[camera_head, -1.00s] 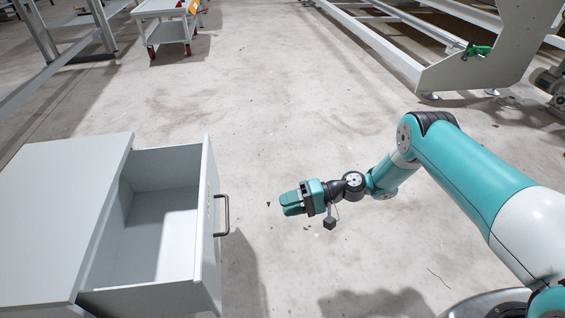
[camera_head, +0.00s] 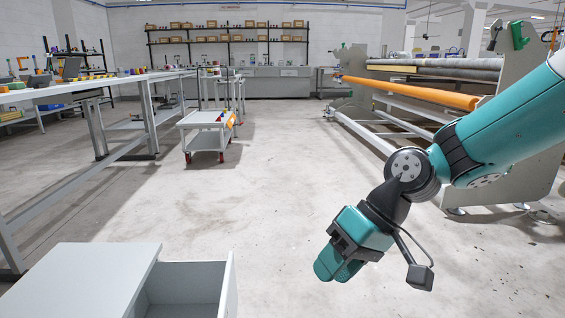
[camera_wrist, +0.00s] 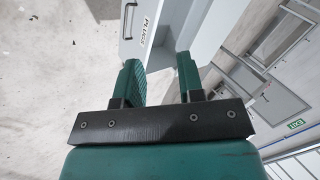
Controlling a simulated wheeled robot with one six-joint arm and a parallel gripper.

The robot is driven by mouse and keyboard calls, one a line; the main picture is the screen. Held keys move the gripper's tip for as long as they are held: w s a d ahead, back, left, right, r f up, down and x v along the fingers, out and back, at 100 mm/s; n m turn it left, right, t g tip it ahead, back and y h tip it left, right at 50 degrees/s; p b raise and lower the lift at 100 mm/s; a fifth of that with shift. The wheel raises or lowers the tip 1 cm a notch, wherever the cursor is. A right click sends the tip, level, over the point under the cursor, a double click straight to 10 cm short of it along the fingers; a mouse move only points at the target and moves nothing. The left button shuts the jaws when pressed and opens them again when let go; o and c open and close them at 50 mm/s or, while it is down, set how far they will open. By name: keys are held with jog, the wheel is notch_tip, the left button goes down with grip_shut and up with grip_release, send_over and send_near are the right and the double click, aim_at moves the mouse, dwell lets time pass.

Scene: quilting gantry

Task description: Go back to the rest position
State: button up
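My gripper (camera_head: 338,266) hangs in the lower right middle of the head view, pointing down and to the left. In the wrist view its two green fingers stand apart with nothing between them, so my gripper (camera_wrist: 160,72) is open and empty. The light grey cabinet (camera_head: 85,283) is at the lower left of the head view. Its drawer (camera_head: 229,290) is pulled out, and only the upper part shows. The gripper is to the right of the drawer front, apart from it. The drawer front with a label (camera_wrist: 150,30) shows beyond the fingers in the wrist view.
A white wheeled cart (camera_head: 206,138) stands farther back. A long workbench (camera_head: 110,84) with small items runs along the left. The quilting gantry with an orange roller (camera_head: 410,91) stands at the right. Shelves with boxes line the back wall. The middle floor (camera_head: 275,170) is clear.

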jog(key=s+d+r+t+h+p, duration=0.1)
jog(key=s+d+r+h, duration=0.15)
jog(key=s, duration=0.45)
jog(key=s+d+r+t+h+p, duration=0.1)
jog(key=s+d+r, duration=0.3)
jog(key=s, duration=0.4)
notch_tip(320, 180, up, 38)
jog(key=p, duration=3.7)
jog(key=shift+d+f+n, duration=0.15)
jog(key=shift+d+n, duration=0.05)
jog(key=shift+n, duration=0.1)
jog(key=shift+y, duration=0.25)
jog(key=shift+a, duration=0.15)
